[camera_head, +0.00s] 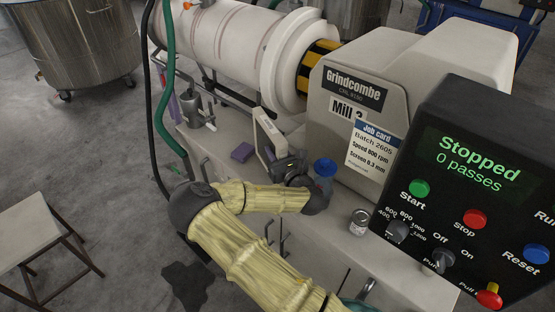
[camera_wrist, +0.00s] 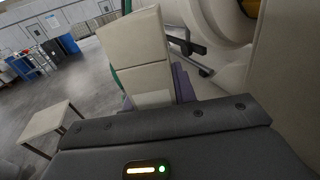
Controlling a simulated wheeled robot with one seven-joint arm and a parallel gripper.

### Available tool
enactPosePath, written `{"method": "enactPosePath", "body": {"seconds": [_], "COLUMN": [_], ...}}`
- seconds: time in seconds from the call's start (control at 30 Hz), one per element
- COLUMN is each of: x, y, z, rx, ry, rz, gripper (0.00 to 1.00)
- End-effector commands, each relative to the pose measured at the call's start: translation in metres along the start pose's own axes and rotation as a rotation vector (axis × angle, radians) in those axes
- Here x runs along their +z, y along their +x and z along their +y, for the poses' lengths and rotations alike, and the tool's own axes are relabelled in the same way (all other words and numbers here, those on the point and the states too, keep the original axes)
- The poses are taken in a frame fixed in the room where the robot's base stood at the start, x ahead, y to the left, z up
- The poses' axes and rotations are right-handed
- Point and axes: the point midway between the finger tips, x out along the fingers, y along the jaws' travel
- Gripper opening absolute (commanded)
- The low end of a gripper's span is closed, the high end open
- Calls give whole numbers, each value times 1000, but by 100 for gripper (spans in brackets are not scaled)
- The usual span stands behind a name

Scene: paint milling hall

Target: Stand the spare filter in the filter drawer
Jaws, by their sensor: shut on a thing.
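I cannot make out the filter drawer in either view.
The mill housing (camera_head: 391,80) stands behind my gripper, with the control panel (camera_head: 470,190) at right. A pale table (camera_head: 38,228) stands at left.

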Motion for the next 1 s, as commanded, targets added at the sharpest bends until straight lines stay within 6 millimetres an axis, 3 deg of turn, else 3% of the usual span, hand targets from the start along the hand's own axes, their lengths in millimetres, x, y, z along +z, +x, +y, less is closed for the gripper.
{"method": "enactPosePath", "body": {"seconds": [0.3,0.73,0.77,0.8,0.87,1.0], "x": [-32,-42,-41,-41,-41,-41], "y": [0,1,1,1,1,1], "z": [-1,-4,-4,-4,-4,-4], "rx": [-2,-1,-1,-1,-1,-1], "ry": [1,0,1,1,1,1], "rz": [1,-2,0,0,0,0], "gripper": [0,0,33,41,49,49]}}
